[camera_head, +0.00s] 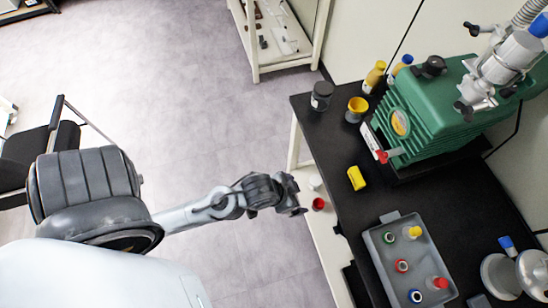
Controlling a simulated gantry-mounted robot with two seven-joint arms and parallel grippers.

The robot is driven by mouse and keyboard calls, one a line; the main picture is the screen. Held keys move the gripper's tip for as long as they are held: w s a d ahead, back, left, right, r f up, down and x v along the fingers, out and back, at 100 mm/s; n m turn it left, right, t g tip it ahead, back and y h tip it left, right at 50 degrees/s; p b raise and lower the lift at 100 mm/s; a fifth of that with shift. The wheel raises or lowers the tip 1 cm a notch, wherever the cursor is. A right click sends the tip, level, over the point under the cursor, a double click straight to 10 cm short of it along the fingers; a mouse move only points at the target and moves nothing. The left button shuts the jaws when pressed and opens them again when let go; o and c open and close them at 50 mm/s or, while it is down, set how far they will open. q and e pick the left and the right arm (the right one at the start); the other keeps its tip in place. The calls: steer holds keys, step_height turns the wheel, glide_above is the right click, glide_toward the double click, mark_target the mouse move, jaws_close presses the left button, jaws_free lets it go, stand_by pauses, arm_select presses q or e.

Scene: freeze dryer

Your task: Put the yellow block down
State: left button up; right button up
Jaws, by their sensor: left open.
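The yellow block (356,178) lies on the black tabletop (330,140), close to its left edge and in front of the green machine. My left gripper (301,200) is open and empty. In the picture it is to the left of the block and a little lower, apart from it, just off the table's left edge. The fingers are small and partly hidden by the wrist. My right gripper is not in view.
A grey tray (372,238) with several coloured-capped vials stands below the block. A green machine (440,100) fills the table's back. Bare tabletop surrounds the block.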

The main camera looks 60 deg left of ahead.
arm_select(q)
steer(key=s+a+r+g, duration=0.1)
steer(key=s+g, duration=0.1)
steer(key=s, duration=0.4)
steer(key=shift+s+g, duration=0.15)
steer(key=shift+g, duration=0.25)
steer(key=shift+a+r, duration=0.1)
step_height(320, 180, up, 32)
steer(key=p, duration=3.2)
